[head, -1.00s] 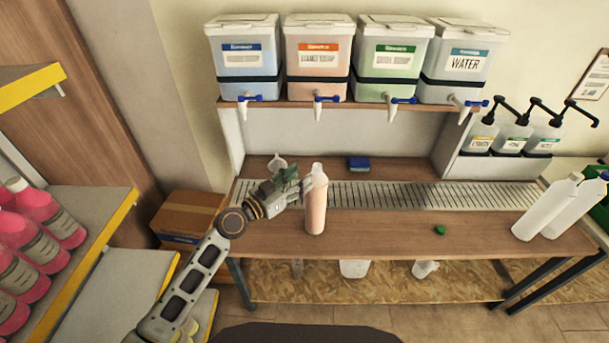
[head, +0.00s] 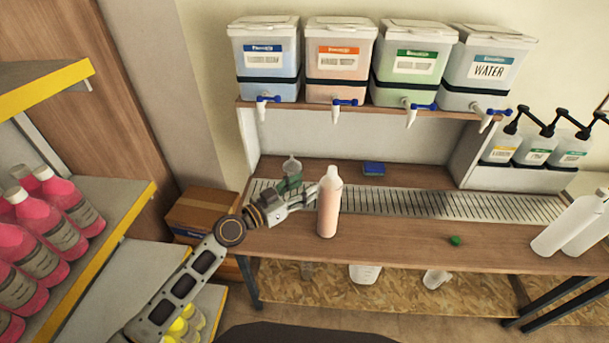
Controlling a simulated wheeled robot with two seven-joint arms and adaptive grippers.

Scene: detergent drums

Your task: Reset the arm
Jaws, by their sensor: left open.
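My left arm comes in from the lower left in the head view. Its gripper (head: 307,194) is open over the left part of the wooden bench (head: 400,241), just left of a bottle of pinkish-orange liquid (head: 328,208). The bottle stands upright on the bench, and its neck looks uncapped. The fingertips are very close to the bottle's left side; I cannot tell whether they touch it. A clear funnel-like item (head: 292,165) and a green item (head: 289,183) are behind the gripper, partly hidden by it. My right gripper does not show.
Several drums with taps, one a water drum (head: 487,68), stand on the upper shelf. A blue sponge (head: 373,169), a green cap (head: 455,240) and white bottles (head: 568,222) are on the bench. A yellow-edged rack (head: 150,198) with pink bottles and a cardboard box (head: 199,212) are at left.

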